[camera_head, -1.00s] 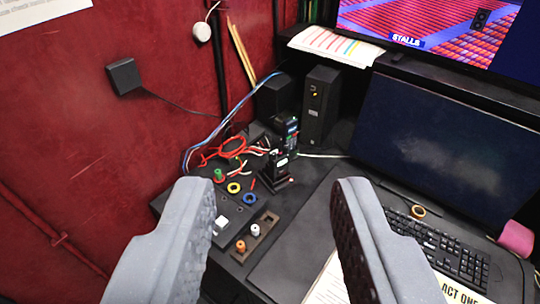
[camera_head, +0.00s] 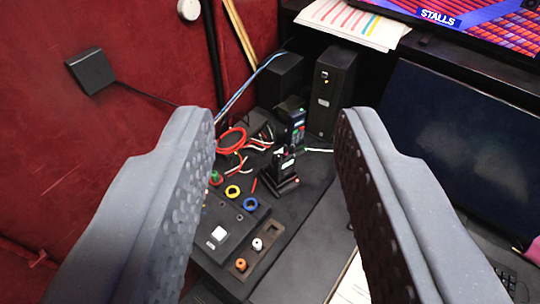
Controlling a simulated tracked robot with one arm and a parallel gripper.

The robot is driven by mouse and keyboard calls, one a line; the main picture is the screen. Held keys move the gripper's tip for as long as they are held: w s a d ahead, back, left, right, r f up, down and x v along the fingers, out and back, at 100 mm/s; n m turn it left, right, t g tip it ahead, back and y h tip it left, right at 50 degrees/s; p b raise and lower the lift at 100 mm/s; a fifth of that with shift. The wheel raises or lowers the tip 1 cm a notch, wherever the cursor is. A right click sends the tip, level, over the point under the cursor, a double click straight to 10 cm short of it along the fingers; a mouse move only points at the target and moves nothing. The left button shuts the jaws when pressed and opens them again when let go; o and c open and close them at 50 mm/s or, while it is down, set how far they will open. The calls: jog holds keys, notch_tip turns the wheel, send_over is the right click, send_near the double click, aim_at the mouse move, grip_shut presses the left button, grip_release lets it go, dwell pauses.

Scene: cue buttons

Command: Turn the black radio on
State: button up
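A small black radio (camera_head: 283,162) stands upright in a black base (camera_head: 279,182) on the desk, near the middle of the view. A second dark handset (camera_head: 292,122) with a greenish top and a small screen stands just behind it. I cannot tell which of the two the task means, nor read any switch on either. My gripper (camera_head: 275,116) is open and empty. Its two grey fingers spread on either side of both handsets in the picture, nearer to the camera and apparently not touching them.
Red cables (camera_head: 231,140) lie left of the handsets. A button panel (camera_head: 222,225) with coloured rings and a block with white and orange knobs (camera_head: 257,245) sit in front. Dark speakers (camera_head: 326,92) stand behind. A dark monitor (camera_head: 460,140) is at right, a red wall (camera_head: 60,150) at left.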

aim_at(277, 159)
jog(key=w+a+f+m+b, duration=0.1)
jog(key=w+a+f+b, duration=0.2)
jog(key=w+f, duration=0.75)
jog(key=w+a+f+b, duration=0.2)
jog(key=w+f+b, duration=0.1)
jog(key=w+f, duration=0.8)
jog(key=w+d+f+m+h+b, duration=0.1)
jog(key=w+f+h+b, duration=0.15)
jog(key=f, duration=0.65)
jog(key=w+d+f+m+t+h+b, duration=0.1)
jog(key=w+f, duration=0.2)
jog(key=f, duration=0.5)
jog(key=w+d+f+m+h+b, duration=0.1)
jog(key=w+d+f+h, duration=0.1)
jog(key=f, duration=0.7)
jog(key=x, duration=0.5)
jog(key=shift+w+a+r+b, duration=0.1)
jog(key=shift+a+r+b, duration=0.25)
jog(key=shift+w+d+r, duration=0.1)
jog(key=shift+w+d, duration=0.1)
jog(key=shift+w, duration=0.35)
grip_shut()
